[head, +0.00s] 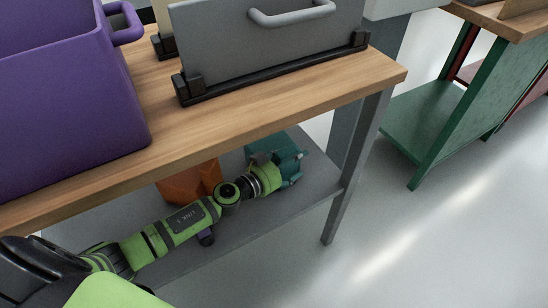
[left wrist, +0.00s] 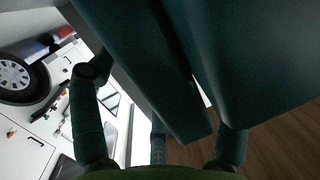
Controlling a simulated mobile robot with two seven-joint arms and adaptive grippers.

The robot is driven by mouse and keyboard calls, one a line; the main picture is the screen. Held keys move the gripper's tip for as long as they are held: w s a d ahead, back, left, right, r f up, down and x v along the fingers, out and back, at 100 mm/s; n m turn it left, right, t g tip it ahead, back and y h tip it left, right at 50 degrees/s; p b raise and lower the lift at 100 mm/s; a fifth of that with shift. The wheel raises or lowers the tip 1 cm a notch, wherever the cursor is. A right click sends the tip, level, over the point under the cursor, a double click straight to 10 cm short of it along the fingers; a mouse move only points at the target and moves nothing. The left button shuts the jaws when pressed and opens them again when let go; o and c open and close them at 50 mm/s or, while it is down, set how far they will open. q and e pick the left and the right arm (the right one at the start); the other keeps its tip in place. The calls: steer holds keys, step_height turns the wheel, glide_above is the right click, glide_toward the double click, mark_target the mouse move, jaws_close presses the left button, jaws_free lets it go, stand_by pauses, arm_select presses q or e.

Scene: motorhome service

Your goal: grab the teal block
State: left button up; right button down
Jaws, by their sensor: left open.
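The teal block (head: 268,145) sits on the grey lower shelf under the wooden worktop, partly hidden behind my left gripper in the head view. My left gripper (head: 296,168) is open beside the block, at its near right side. In the left wrist view, large dark teal surfaces of the block (left wrist: 150,60) fill the upper middle and right, very close to the camera. The fingers of my left gripper (left wrist: 160,115) show on both sides below it. I cannot tell whether they touch the block. My right gripper is not in view.
An orange block (head: 188,182) stands on the shelf (head: 240,232) behind my left arm. The worktop (head: 270,110) overhangs it, with a grey leg (head: 355,165) at right. A purple bin (head: 70,110) and grey case (head: 265,50) are on top. Floor at right is clear.

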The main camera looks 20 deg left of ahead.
arm_select(q)
steer(key=shift+w, duration=0.1)
jaws_close()
steer(key=shift+r, duration=0.15)
